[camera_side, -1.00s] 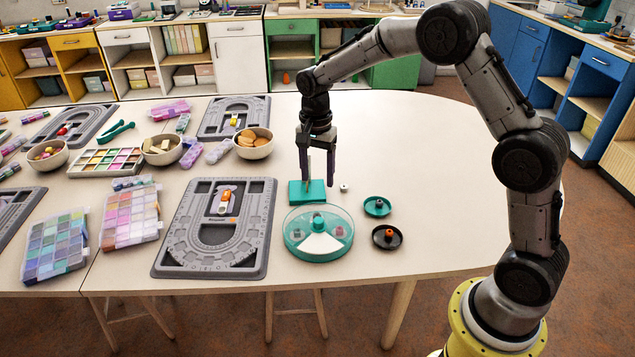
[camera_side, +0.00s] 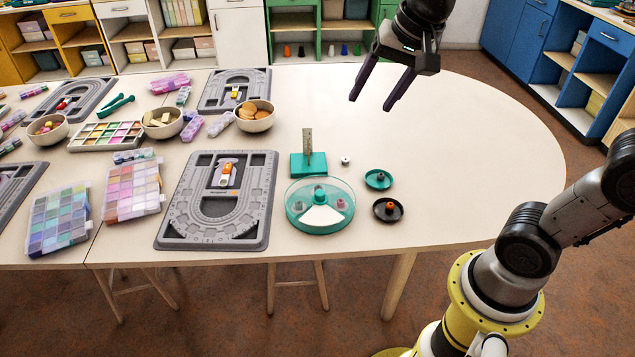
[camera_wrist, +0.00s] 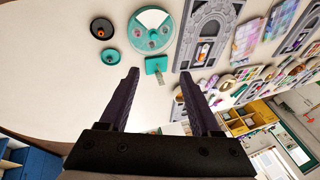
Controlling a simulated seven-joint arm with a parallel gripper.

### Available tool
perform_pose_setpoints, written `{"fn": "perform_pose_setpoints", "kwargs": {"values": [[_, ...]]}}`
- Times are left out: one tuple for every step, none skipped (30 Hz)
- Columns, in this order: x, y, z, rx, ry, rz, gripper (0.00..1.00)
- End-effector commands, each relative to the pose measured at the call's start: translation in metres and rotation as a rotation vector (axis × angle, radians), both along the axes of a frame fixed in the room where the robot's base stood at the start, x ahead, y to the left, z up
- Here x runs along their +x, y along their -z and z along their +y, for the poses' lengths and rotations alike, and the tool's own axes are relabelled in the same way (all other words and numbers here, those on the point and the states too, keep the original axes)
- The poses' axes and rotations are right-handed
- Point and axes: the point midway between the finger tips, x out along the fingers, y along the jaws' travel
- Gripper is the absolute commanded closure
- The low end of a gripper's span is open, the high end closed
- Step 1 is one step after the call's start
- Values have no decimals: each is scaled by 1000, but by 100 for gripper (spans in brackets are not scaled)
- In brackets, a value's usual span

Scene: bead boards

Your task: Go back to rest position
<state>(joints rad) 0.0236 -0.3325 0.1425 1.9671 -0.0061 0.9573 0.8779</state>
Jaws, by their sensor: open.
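My gripper (camera_side: 373,90) is open and empty, raised above the far right part of the table, clear of everything on it. In the wrist view its two dark fingers (camera_wrist: 164,95) stand apart with nothing between them. The teal block (camera_side: 309,164) stands on the table with an upright, thin, brownish-grey piece (camera_side: 307,142) rising from it. In front of it is the round teal and white sectioned tray (camera_side: 320,222). A small white bead-like piece (camera_side: 345,161) lies to the right of the block.
A teal dish (camera_side: 378,180) and a black dish (camera_side: 389,210) lie right of the round tray. A grey bead board (camera_side: 165,235) lies to its left. Bowls (camera_side: 256,126), bead boxes (camera_side: 55,245) and more boards fill the left side. The table's right side is bare.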

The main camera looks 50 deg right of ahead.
Motion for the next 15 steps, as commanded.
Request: {"fn": "perform_pose_setpoints", "kwargs": {"values": [[-23, -5, 2, -25, -59, -32, 36], [-35, -5, 3, -41, -96, -46, 36], [-50, -5, 4, -64, -149, -65, 36], [-61, -4, 5, -83, -187, -76, 36], [-71, -2, 6, -102, -225, -87, 36], [-84, 1, 6, -128, -279, -100, 36], [-94, 5, 7, -149, -320, -107, 36], [-103, 10, 7, -171, -363, -114, 36], [-115, 16, 8, -201, -421, -119, 36], [-123, 22, 8, -223, -465, -121, 36], [-129, 28, 8, -243, -507, -119, 36], [-136, 35, 8, -268, -558, -115, 36], [-140, 40, 8, -283, -593, -108, 36], [-143, 45, 8, -297, -627, -99, 36], [-145, 51, 8, -312, -671, -85, 36]]}}
